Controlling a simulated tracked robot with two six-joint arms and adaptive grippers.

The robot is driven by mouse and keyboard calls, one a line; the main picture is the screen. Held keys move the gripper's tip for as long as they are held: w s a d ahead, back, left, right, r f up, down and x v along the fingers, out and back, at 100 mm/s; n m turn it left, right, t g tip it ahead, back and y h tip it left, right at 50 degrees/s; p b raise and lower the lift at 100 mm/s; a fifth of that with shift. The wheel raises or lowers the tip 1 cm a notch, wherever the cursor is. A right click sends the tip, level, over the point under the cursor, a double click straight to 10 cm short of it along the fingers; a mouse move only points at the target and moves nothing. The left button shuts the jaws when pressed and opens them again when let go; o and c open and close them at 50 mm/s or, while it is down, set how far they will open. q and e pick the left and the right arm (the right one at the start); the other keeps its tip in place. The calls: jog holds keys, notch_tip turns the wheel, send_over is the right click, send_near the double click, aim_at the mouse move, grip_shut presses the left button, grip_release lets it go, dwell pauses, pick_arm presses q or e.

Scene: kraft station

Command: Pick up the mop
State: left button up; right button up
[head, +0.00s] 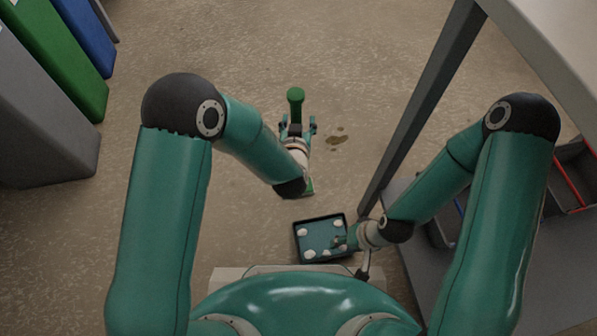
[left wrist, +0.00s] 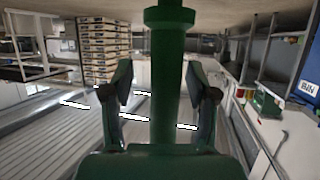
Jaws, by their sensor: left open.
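The mop's green handle (head: 296,96) stands up from the floor in front of me, its rounded top pointing towards the head camera. My left gripper (head: 298,128) is at the handle, just below its top. In the left wrist view, the thick green handle (left wrist: 172,80) runs up the middle between the two fingers, with a finger on each side and visible gaps. The left gripper is open around the handle. A small green part shows low beside my left wrist; the rest of the mop is hidden. My right gripper (head: 345,242) is low, over a dark tray; its fingers are too small to read.
The dark tray (head: 298,246) with several white pieces lies in front of my base. A table with a dark leg (head: 425,100) stands at right. Green (head: 55,60) and blue (head: 85,38) bins stand at left.

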pick_arm(q)
jog(key=shift+a, duration=0.25)
grip_shut()
jog(key=shift+r, duration=0.1)
